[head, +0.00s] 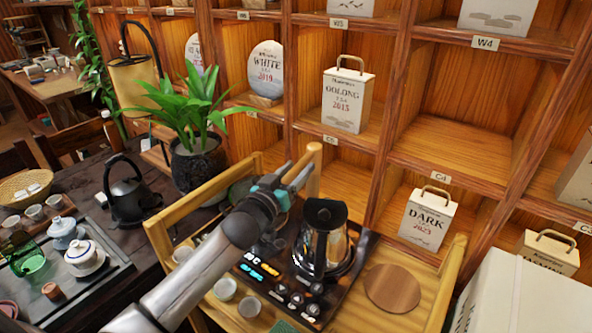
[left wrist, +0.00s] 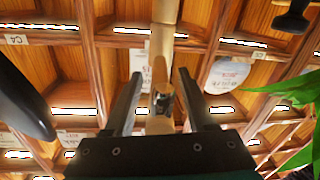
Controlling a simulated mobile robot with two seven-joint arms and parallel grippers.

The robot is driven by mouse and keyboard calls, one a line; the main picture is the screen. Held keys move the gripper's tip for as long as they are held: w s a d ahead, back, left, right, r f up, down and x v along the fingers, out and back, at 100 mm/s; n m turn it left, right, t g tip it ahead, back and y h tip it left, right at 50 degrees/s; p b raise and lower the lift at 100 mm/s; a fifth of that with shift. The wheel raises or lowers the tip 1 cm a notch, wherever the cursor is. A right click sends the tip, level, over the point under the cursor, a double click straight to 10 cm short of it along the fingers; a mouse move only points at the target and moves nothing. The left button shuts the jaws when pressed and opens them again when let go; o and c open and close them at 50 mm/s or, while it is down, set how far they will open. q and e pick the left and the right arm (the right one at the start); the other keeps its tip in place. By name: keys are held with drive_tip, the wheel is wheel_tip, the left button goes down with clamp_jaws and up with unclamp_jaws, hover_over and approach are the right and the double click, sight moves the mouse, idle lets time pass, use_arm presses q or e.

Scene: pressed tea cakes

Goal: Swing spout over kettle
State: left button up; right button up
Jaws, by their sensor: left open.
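The kettle (head: 325,240), with a dark lid and shiny body, stands on a black panel (head: 268,288) with buttons and lit symbols. I cannot clearly make out the spout; my arm hides part of the panel. My right gripper is out of view.
A potted plant (head: 192,150) and a second dark kettle (head: 127,192) stand left of the stand. Small cups (head: 226,289) sit by the panel. A round wooden board (head: 392,288) lies right of it. Shelves (head: 455,115) with tea boxes rise behind.

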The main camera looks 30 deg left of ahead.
use_arm(q)
drive_tip(key=s+p, duration=0.1)
drive_tip(key=s, duration=1.4)
drive_tip(key=shift+s, duration=0.15)
drive_tip(key=shift+a, duration=0.1)
drive_tip(key=shift+c, duration=0.4)
